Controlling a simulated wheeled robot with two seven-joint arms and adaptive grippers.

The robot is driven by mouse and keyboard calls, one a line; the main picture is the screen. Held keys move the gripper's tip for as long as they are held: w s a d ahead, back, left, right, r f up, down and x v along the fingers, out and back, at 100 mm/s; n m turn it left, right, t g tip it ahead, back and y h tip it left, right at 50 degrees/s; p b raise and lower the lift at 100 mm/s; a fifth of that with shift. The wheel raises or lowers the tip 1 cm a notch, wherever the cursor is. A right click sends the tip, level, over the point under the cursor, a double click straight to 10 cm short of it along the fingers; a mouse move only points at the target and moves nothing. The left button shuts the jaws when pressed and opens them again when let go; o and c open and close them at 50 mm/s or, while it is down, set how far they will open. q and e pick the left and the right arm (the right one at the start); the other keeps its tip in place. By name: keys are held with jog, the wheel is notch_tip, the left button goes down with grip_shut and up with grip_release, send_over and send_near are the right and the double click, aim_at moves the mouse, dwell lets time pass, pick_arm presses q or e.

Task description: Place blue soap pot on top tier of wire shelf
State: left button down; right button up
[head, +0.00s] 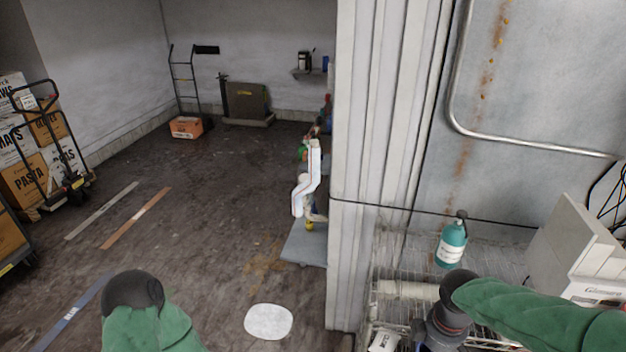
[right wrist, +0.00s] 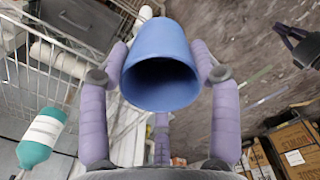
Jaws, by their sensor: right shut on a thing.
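The blue soap pot (right wrist: 160,62) is held in my right gripper (right wrist: 160,78), its dark open mouth facing the right wrist camera. The purple fingers are shut on it from both sides. The wire shelf (head: 400,262) is at the lower right of the head view and at the left of the right wrist view (right wrist: 18,82). In the head view my right arm crosses over the shelf and hides part of it; the pot cannot be made out there. My left arm shows at the bottom of the head view, but its gripper does not.
A teal pump bottle (head: 452,244) stands on the shelf, with a pale box (head: 572,240) to its right. A small white packet (head: 384,341) lies lower down. A ribbed wall edge (head: 365,120) borders the shelf's left side. The floor (head: 200,230) further left is largely clear.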

jog(key=w+a+f+m+b, duration=0.2)
jog(key=w+a+f+m, duration=0.2)
jog(key=f, duration=0.4)
jog(key=w+a+f+m+b, duration=0.3)
jog(key=w+a+f+m, duration=0.1)
jog(key=f+m, duration=0.3)
jog(key=shift+w+a+f, duration=0.15)
jog(key=shift+w+f, duration=0.5)
jog(key=shift+f, duration=0.3)
